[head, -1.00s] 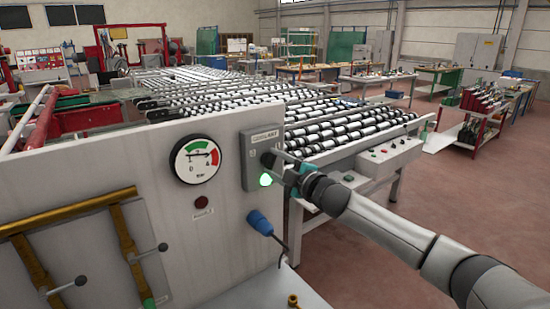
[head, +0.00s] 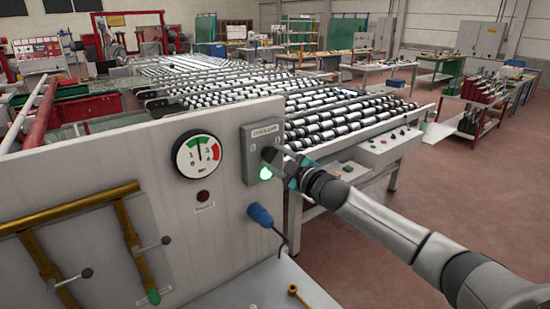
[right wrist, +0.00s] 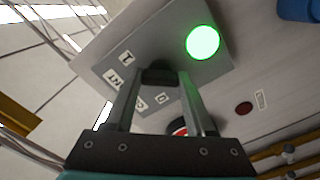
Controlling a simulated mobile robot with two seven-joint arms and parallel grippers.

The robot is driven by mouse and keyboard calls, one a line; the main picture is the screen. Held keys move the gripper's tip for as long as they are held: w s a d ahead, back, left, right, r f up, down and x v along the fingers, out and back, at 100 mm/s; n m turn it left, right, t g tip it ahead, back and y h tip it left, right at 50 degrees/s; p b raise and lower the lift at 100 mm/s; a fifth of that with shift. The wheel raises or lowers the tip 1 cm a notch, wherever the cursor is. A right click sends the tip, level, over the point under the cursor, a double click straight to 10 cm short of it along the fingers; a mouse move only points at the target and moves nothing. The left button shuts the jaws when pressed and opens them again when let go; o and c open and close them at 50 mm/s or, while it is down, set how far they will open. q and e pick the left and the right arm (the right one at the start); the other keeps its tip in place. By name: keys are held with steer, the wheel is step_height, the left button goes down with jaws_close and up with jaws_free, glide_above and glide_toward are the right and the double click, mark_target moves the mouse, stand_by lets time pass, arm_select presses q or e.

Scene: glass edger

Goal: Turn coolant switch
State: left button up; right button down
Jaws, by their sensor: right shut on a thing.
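The coolant switch box (head: 257,135) is a grey panel marked COOLANT on the white machine front. It has a lit green lamp (head: 265,173) low on it. My right gripper (head: 271,157) is at the box and covers the switch knob in the head view. In the right wrist view the gripper's two fingers (right wrist: 160,84) are on either side of the black knob (right wrist: 160,73) and shut on it. The green lamp (right wrist: 203,43) glows beside the knob. The knob's exact angle is hard to tell. My left gripper is not in view.
A pressure gauge (head: 198,155) and a dark red lamp (head: 203,196) are left of the box. A blue plug-like part (head: 260,215) hangs below it. Brass pipes (head: 70,211) with lever valves are at left. A roller conveyor (head: 330,125) stands behind.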

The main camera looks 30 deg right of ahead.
steer(key=shift+c, duration=1.2)
jaws_free()
steer(key=shift+s, duration=0.1)
steer(key=s+d+b, duration=0.1)
steer(key=s+b, duration=0.1)
steer(key=s, duration=1.3)
steer(key=shift+d, duration=0.1)
